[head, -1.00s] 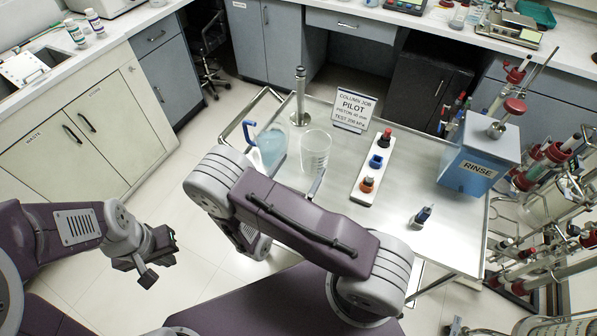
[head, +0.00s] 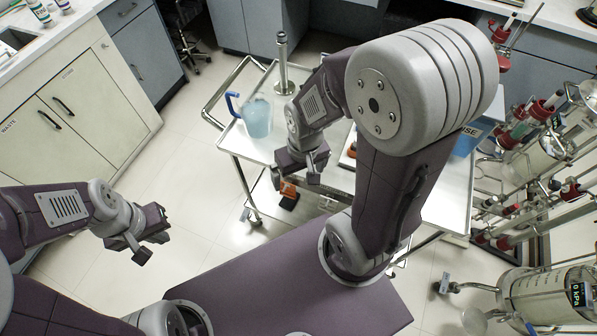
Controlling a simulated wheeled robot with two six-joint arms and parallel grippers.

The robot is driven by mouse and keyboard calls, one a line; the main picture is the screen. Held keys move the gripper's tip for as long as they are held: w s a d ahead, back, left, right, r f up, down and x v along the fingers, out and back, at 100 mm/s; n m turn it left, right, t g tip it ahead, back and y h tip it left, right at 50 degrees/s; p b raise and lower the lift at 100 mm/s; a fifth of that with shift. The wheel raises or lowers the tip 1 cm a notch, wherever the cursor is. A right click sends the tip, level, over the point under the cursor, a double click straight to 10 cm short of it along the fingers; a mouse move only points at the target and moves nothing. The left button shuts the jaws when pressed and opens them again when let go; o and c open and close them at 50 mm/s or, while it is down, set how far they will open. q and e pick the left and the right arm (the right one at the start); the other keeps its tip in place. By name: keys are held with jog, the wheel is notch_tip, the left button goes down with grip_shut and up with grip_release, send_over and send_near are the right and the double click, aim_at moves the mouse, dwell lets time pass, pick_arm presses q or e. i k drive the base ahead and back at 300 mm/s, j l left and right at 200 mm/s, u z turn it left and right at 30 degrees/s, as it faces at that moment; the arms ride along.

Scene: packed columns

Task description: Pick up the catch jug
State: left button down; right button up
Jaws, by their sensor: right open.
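The jug with a blue handle (head: 256,118) stands upright on the steel cart top, near its left edge, with pale blue contents. I take it as the catch jug. My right gripper (head: 301,178) is open and empty, nearer the camera than the jug and to its lower right, apart from it. My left gripper (head: 150,242) is open and empty over the floor, left of the cart. The clear beaker seen earlier beside the jug is hidden behind my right arm.
A metal post (head: 283,62) stands behind the jug. The blue RINSE tank (head: 468,142) is partly covered by my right arm. Glass columns (head: 555,150) crowd the right side. The floor at left is clear.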

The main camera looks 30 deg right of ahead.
aim_at(255, 102)
jog(key=i+j, duration=0.7)
